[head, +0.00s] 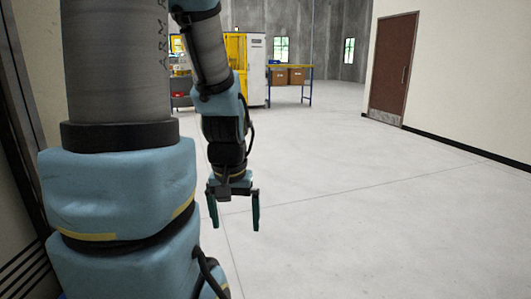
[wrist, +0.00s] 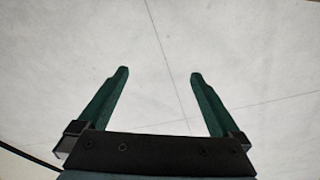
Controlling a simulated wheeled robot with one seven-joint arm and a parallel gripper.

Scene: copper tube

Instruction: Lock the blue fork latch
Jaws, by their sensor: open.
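My gripper (head: 233,213) hangs pointing down over the bare floor in the head view, its two dark green fingers apart and empty. The wrist view shows the same open gripper (wrist: 160,76) with only pale floor between and beyond its fingers. I cannot make out a blue fork latch in either view. My arm covers much of the left side of the head view and hides what is behind it.
Pale floor (head: 380,200) lies open ahead and to the right. A brown door (head: 394,70) is in the right wall. At the back are a white and yellow cabinet (head: 255,70) and a blue-legged table (head: 309,84) near cardboard boxes (head: 297,76). A dark frame edges the far left.

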